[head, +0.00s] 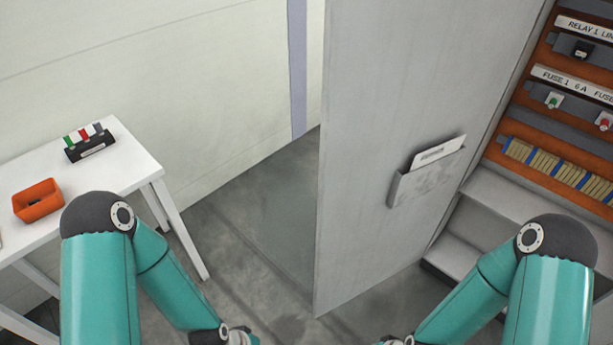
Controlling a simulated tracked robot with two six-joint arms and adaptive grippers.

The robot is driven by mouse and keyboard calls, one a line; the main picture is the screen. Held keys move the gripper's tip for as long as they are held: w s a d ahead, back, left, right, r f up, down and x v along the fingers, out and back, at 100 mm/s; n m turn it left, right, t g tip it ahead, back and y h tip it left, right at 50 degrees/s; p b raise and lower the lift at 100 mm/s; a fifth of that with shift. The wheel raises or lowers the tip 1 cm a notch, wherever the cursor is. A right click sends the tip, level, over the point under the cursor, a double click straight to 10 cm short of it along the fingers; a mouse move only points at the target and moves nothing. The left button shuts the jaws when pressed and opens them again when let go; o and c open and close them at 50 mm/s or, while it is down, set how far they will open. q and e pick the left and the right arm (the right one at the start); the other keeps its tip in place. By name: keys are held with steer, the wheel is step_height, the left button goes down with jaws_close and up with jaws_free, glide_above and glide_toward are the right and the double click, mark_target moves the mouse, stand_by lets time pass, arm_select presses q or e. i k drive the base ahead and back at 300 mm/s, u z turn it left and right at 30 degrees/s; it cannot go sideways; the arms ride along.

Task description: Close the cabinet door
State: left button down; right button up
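The grey cabinet door (385,120) stands open, swung out from the cabinet, with its free edge towards the left and its inner face showing. A document pocket (427,181) with a paper card is fixed on that face. The open cabinet (560,110) on the right shows its inside.
Inside the cabinet are orange panels with relays, fuses and a terminal strip (560,168). On the left a white table (110,172) carries an orange bin (38,201) and a black rack (90,147) with coloured pieces. Grey floor (250,240) is free between table and door.

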mark_target(402, 79)
steer(key=u, duration=0.25)
steer(key=i, duration=0.95)
steer(key=z, duration=0.4)
